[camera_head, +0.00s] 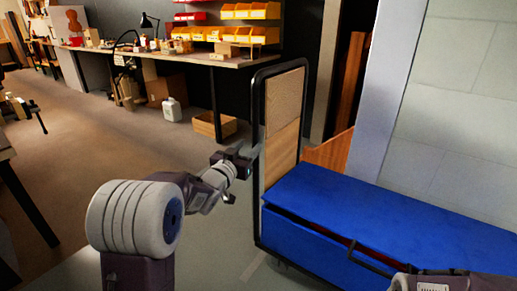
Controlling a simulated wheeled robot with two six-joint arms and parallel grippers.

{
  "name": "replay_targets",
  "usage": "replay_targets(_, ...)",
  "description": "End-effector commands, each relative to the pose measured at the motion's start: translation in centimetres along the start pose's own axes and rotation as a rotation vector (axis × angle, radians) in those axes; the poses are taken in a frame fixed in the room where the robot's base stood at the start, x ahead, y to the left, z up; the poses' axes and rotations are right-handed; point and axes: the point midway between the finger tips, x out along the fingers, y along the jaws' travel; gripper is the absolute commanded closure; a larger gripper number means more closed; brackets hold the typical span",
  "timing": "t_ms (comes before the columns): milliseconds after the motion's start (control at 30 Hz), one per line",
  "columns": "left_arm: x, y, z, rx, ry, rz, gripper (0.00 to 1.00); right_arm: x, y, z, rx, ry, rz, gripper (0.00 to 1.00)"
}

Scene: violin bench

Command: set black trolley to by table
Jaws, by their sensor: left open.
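The black trolley (257,115) stands right of centre, with a black tube frame around wooden end panels. A long blue case or covered load (390,215) lies along it and runs to the right edge. My left gripper (245,174) is open and empty, just left of the trolley's upright frame; I cannot tell whether it touches the tube. The table is a long workbench (195,57) against the back wall. The trolley's base and wheels are mostly hidden.
Under the workbench are an open wooden box (214,126), a white canister (172,109) and a cardboard box (166,88). Another table edge (25,205) stands at the left. The brown floor (110,150) between is clear. A grey pillar (385,95) rises behind the trolley.

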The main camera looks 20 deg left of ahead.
Motion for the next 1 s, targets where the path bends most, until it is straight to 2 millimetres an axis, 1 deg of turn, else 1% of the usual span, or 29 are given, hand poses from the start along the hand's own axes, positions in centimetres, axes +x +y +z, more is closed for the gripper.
replay_targets(67,0.4,0.0,-0.1,0.0,0.001,0.001,0.55,0.1,0.0,0.0,0.0,0.001,0.0,0.64)
replay_targets(133,1.3,0.1,0.1,0.0,0.001,0.002,0.55,0.6,0.0,0.0,0.0,0.001,0.0,0.64)
replay_targets(300,4.8,0.1,0.3,0.0,0.002,0.003,0.55,2.3,0.0,0.2,0.0,0.0,0.0,0.64)
replay_targets(400,6.7,0.1,0.2,0.0,0.002,0.002,0.55,2.9,0.1,0.3,0.0,0.0,0.0,0.64)
replay_targets(500,8.0,0.1,0.1,0.0,0.0,0.002,0.55,3.2,0.1,0.3,0.0,0.0,0.0,0.64)
replay_targets(667,9.0,0.1,-0.1,0.0,-0.001,0.001,0.55,3.3,0.1,0.3,0.0,0.0,0.0,0.64)
replay_targets(900,9.1,0.1,-0.2,-0.001,-0.001,0.001,0.55,3.3,0.1,0.3,0.0,0.0,0.0,0.64)
replay_targets(933,9.1,0.1,-0.2,-0.001,-0.001,0.0,0.61,3.3,0.1,0.3,0.0,0.0,0.0,0.64)
replay_targets(967,9.1,0.1,-0.2,-0.001,-0.001,0.0,0.69,3.3,0.1,0.3,0.0,0.0,0.0,0.64)
replay_targets(1000,9.1,0.1,-0.2,-0.001,-0.001,0.0,0.8,3.3,0.1,0.3,0.0,0.0,0.0,0.64)
